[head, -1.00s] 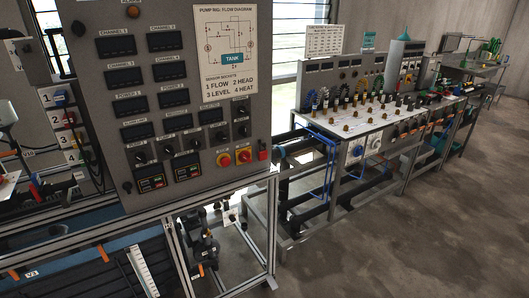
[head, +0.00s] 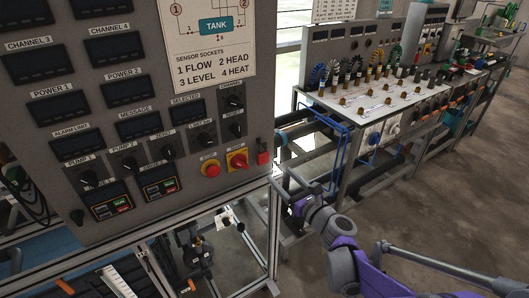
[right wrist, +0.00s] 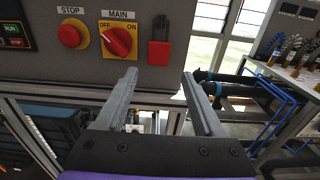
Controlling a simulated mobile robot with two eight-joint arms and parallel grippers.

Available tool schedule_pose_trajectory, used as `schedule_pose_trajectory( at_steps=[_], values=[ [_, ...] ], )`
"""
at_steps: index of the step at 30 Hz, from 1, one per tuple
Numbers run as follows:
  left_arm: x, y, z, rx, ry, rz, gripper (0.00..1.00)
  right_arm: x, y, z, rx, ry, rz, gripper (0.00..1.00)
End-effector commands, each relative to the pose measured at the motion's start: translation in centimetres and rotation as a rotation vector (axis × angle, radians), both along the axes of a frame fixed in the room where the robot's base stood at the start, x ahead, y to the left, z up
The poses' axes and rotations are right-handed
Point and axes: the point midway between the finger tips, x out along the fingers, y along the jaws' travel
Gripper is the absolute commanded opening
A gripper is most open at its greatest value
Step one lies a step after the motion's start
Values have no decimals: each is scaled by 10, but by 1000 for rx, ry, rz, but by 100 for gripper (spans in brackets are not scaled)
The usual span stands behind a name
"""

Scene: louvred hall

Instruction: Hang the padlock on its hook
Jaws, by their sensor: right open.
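A small red padlock-like block (head: 262,157) is at the right edge of the grey control panel, beside the red MAIN switch. In the right wrist view the red block (right wrist: 158,53) has a darker red or grey part above it, against the panel. I cannot make out a separate hook. My right gripper (head: 284,180) is just below and to the right of the block in the head view. In the right wrist view its two fingers (right wrist: 158,76) are apart and empty, with the block beyond and between their tips. My left gripper is not in view.
The MAIN rotary switch (right wrist: 117,41) and STOP button (right wrist: 72,36) sit close left of the block. A metal frame (head: 273,225) runs below the panel. A bench (head: 345,115) with coloured cables stands at right. Floor (head: 440,200) is open at right.

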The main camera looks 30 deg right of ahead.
Motion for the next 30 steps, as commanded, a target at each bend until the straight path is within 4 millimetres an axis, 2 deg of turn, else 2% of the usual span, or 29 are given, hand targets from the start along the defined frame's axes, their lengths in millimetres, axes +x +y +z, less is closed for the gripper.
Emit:
schedule_pose_trajectory(
  at_steps=[5,21,30],
  values=[
    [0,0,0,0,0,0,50,14,1,0,5,-1,1,70],
    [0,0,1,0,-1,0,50,84,7,0,1,-1,2,70],
    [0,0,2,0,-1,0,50,98,8,0,0,0,1,70]
  ],
)
